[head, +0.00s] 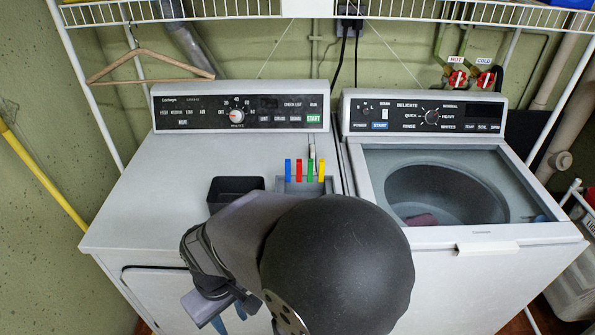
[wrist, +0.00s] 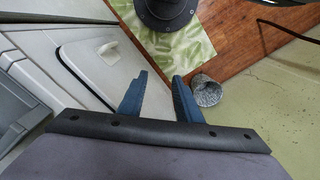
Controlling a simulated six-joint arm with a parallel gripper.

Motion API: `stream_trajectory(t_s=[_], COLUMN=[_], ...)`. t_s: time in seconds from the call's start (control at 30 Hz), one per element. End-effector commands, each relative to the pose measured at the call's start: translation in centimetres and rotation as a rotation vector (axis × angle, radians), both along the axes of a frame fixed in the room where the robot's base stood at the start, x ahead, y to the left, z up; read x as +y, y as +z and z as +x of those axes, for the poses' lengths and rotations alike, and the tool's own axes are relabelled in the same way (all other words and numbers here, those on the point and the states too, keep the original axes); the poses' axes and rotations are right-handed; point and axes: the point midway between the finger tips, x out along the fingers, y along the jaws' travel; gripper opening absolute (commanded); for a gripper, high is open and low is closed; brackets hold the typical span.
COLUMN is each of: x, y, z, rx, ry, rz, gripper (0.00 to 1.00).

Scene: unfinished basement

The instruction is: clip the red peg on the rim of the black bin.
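The red peg (head: 298,171) stands upright in a grey holder (head: 286,186) on top of the left machine, in a row with a blue peg (head: 288,170), a green peg (head: 310,171) and a yellow peg (head: 322,171). The black bin (head: 235,184) sits just left of the holder; my arm hides its lower front. My gripper (head: 228,320) hangs in front of the machine, well apart from peg and bin. In the wrist view my gripper (wrist: 159,82) has its two blue fingers spread with nothing between them. Neither the peg nor the bin shows there.
The open-lidded washer (head: 450,195) stands at the right, with a reddish item (head: 421,219) inside. A wire shelf (head: 220,10) with a wooden hanger (head: 150,65) is above. The dryer's left top (head: 150,205) is bare. A silvery cylinder (wrist: 207,91) stands on the floor.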

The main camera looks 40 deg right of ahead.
Motion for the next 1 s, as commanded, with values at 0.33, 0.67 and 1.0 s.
stream_trajectory(t_s=[0.33, 0.67, 1.0], x=[0.0, -1.3, -9.8], y=[0.0, 2.2, 9.0], z=[0.0, 2.9, 13.2], rx=[0.0, 0.002, -0.019], ry=[0.0, 0.034, 0.214], rz=[0.0, 0.014, 0.083], gripper=[0.31, 0.38, 0.38])
